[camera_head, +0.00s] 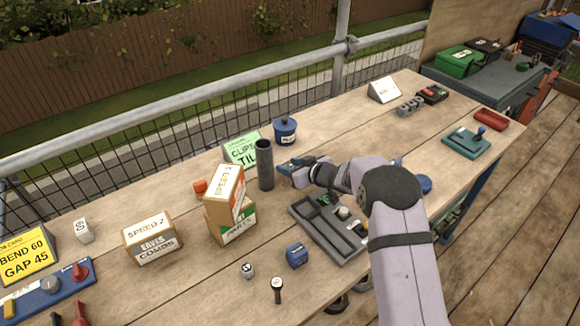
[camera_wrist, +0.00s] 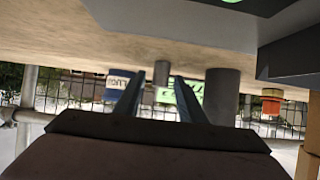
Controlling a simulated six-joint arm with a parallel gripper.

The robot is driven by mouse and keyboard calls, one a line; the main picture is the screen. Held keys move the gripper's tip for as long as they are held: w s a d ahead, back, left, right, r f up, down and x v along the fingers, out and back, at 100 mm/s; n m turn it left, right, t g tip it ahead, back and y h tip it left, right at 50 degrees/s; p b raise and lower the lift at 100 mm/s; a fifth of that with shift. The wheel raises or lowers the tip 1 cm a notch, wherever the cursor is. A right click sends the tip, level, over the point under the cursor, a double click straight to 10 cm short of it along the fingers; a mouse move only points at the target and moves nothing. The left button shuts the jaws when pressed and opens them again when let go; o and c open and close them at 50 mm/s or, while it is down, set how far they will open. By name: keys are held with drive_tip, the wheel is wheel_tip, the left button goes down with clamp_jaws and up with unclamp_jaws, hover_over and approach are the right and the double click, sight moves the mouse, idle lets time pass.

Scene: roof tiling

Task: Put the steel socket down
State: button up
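My gripper (camera_head: 287,168) reaches low over the table behind the tray, its fingers pointing left toward the dark upright tube. In the upside-down wrist view its two fingers (camera_wrist: 158,92) stand apart. A small grey-blue piece (camera_wrist: 161,72) shows between the fingertips, with a narrow gap seen on each side. It may be the steel socket, but it is too small to be sure. In the head view nothing clear shows between the fingers. A small round metal piece (camera_head: 247,270) lies at the front of the table; I cannot tell what it is.
The dark tube (camera_head: 265,165), blue pot (camera_head: 285,132) and green sign (camera_head: 240,150) stand close to my gripper. Stacked boxes (camera_head: 229,192) are to the left. A grey compartment tray (camera_head: 318,236) lies in front. The table beyond, toward the white card (camera_head: 384,90), is mostly clear.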

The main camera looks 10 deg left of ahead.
sight(292, 165)
drive_tip(key=shift+p+v, duration=0.8)
drive_tip(key=shift+v, duration=1.2)
drive_tip(key=shift+d, duration=0.1)
drive_tip(key=shift+w+d+r, duration=0.1)
drive_tip(key=shift+d+r, duration=0.05)
drive_tip(key=shift+d, duration=0.15)
drive_tip(key=s+d+r+m+h+p, duration=0.1)
drive_tip(key=s+d+r+m+h, duration=0.25)
drive_tip(key=d, duration=0.55)
drive_tip(key=s+d+r+m+h+p, duration=0.1)
drive_tip(key=s+d+r+m+h, duration=0.15)
drive_tip(key=s+d+h, duration=0.45)
drive_tip(key=s+d+m+g, duration=0.1)
drive_tip(key=s+d+g, duration=0.1)
drive_tip(key=s, duration=0.7)
drive_tip(key=s+d+m+g+y, duration=0.1)
drive_tip(key=s+d+g, duration=0.1)
drive_tip(key=s, duration=0.8)
drive_tip(key=s+d+m+g+y, duration=0.1)
drive_tip(key=s+g, duration=0.3)
drive_tip(key=s, duration=0.6)
drive_tip(key=shift+s+d+g+p, duration=0.15)
drive_tip(key=shift+d+g+p, duration=0.2)
drive_tip(key=shift+d, duration=0.55)
